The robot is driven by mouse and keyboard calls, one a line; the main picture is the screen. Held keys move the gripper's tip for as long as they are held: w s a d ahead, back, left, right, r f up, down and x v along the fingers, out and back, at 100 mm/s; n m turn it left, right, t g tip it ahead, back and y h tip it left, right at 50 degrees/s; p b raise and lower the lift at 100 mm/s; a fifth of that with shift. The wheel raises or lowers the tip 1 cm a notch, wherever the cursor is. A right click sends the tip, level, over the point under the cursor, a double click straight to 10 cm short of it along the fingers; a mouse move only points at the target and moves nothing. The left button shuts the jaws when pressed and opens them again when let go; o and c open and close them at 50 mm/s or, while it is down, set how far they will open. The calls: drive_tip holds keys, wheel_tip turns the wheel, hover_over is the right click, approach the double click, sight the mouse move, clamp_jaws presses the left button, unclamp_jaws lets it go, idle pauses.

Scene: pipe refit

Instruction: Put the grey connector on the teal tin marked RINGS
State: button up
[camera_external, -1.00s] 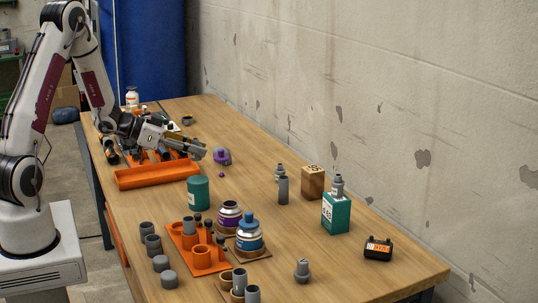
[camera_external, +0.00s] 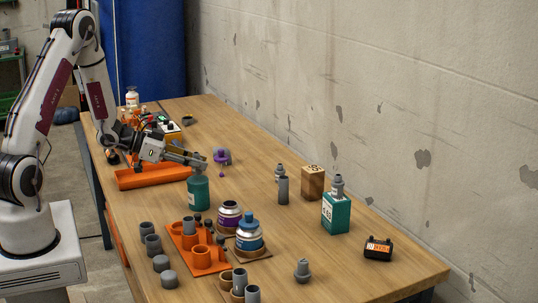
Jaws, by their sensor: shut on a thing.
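The teal tin (camera_external: 198,194) is a round can with a pale label, too small to read, standing left of the middle of the table. My gripper (camera_external: 202,164) is just above it, reaching in from the left. It is shut on a small grey connector (camera_external: 197,172), mostly hidden by the fingers. The connector is over the tin's top; I cannot tell whether it touches the lid. Similar grey connectors stand on the teal box (camera_external: 336,214), on a grey cylinder (camera_external: 282,190) and on the bare table (camera_external: 302,270).
An orange tray (camera_external: 150,177) lies left of the tin. A purple part (camera_external: 221,156) is behind it. An orange rack (camera_external: 201,257), purple and blue jars (camera_external: 249,240) and several grey cylinders crowd the front. A wooden block (camera_external: 313,182) and black case (camera_external: 378,249) are at right.

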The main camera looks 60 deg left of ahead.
drive_tip(key=shift+f, duration=0.9)
drive_tip(key=shift+f, duration=0.15)
drive_tip(key=o, duration=1.1)
drive_tip(key=shift+s+r, duration=0.15)
drive_tip(key=shift+r, duration=0.1)
drive_tip(key=v, duration=1.1)
drive_tip(key=shift+s+a, duration=0.15)
drive_tip(key=shift+s, duration=0.15)
drive_tip(key=shift+w+r, duration=0.1)
